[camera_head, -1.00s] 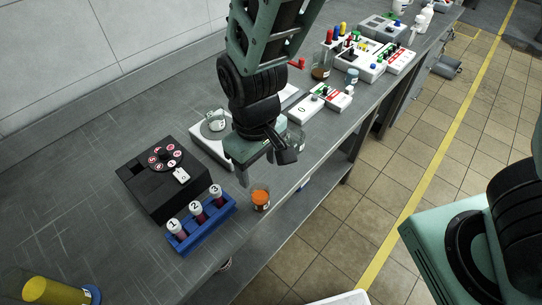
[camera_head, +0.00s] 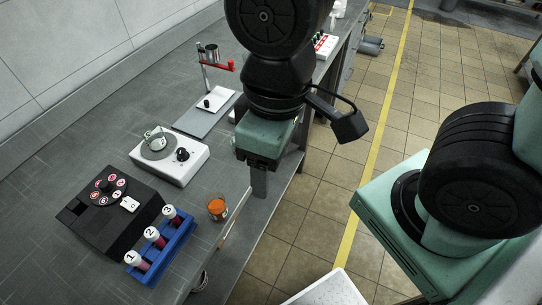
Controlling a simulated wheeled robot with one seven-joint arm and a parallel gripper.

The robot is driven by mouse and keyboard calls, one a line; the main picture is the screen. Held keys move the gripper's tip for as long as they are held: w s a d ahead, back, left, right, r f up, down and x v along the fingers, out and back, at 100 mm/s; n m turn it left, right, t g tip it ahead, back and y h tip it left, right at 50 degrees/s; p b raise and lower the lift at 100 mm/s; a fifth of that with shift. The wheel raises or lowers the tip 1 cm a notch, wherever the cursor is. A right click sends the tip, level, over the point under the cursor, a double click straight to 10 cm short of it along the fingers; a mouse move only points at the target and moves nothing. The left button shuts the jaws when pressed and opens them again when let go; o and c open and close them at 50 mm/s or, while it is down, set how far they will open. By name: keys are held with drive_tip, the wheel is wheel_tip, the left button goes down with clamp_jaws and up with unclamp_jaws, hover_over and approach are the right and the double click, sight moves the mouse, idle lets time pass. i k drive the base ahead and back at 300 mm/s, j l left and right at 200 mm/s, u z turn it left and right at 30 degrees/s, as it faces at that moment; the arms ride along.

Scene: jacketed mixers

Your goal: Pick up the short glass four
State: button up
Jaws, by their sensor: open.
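A short glass jar with orange contents (camera_head: 217,209) stands upright on the grey bench near its front edge, right of the numbered tubes; no number can be read on it. Another small glass vessel (camera_head: 155,138) sits on the round plate of a white mixer; its mark is too small to read. My gripper (camera_head: 256,178) points down above the bench's front edge, to the right of and above the orange jar, apart from it. It is open with nothing seen in it; its fingers are partly hidden by its body.
A blue rack (camera_head: 177,253) holds tubes marked 1, 2 and 3 beside a black device (camera_head: 108,222) with a dial. The white mixer (camera_head: 182,172) and a stand with a red clamp (camera_head: 222,66) are behind. The floor (camera_head: 300,215) right of the bench is open.

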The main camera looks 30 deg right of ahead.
sight(215, 202)
drive_tip(key=k+j+u, duration=0.4)
drive_tip(key=j+u, duration=0.25)
drive_tip(key=k+j+u, duration=0.15)
drive_tip(key=j+u, duration=0.15)
drive_tip(key=j, duration=0.1)
